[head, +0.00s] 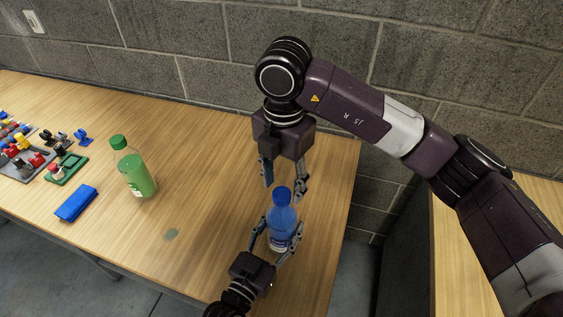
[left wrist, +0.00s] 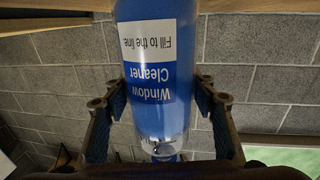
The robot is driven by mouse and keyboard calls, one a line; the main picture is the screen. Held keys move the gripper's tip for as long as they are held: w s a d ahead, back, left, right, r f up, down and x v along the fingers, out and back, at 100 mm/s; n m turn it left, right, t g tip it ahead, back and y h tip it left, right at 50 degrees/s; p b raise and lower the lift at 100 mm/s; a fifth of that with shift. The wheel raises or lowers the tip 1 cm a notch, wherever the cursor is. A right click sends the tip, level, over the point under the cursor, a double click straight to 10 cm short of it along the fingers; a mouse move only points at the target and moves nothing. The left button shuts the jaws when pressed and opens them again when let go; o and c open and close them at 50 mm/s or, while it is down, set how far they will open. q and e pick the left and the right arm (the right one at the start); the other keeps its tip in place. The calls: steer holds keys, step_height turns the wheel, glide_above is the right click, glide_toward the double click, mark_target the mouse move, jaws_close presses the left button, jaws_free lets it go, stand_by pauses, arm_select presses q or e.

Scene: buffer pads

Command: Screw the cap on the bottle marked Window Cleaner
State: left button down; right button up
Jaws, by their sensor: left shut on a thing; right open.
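The bottle marked Window Cleaner (head: 282,227) stands upright near the right end of the table, filled with blue liquid. Its label shows upside down in the left wrist view (left wrist: 158,70). A blue cap (head: 282,195) sits at its top; I cannot tell how tight it is. My left gripper (head: 279,240) is shut on the bottle's body, with a finger on each side. My right gripper (head: 284,190) points down from above, open and empty, its fingers apart just above the cap.
A green bottle with a green cap (head: 134,170) stands on the wooden table (head: 205,150) to the left. A blue block (head: 76,203) and several small coloured parts (head: 22,150) lie farther left. A grey block wall (head: 200,50) rises behind. The table's right edge is close to the held bottle.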

steer(key=n, duration=0.3)
steer(key=r+n, duration=0.1)
steer(key=n, duration=0.7)
steer(key=shift+r+n, duration=0.35)
steer(key=shift+n, duration=0.05)
steer(key=n, duration=0.5)
steer(key=shift+a+r+n, duration=0.1)
steer(key=shift+r+n, duration=0.3)
steer(key=n, duration=0.5)
steer(key=shift+r+n, duration=0.3)
steer(key=shift+r, duration=0.05)
steer(key=n, duration=0.5)
steer(key=shift+r+n, duration=0.4)
steer(key=n, duration=0.5)
steer(key=shift+r+n, duration=0.3)
steer(key=shift+r, duration=0.1)
steer(key=n, duration=0.5)
steer(key=shift+r, duration=0.35)
steer(key=n, duration=0.4)
steer(key=shift+r+n, duration=0.25)
steer(key=shift+n, duration=0.05)
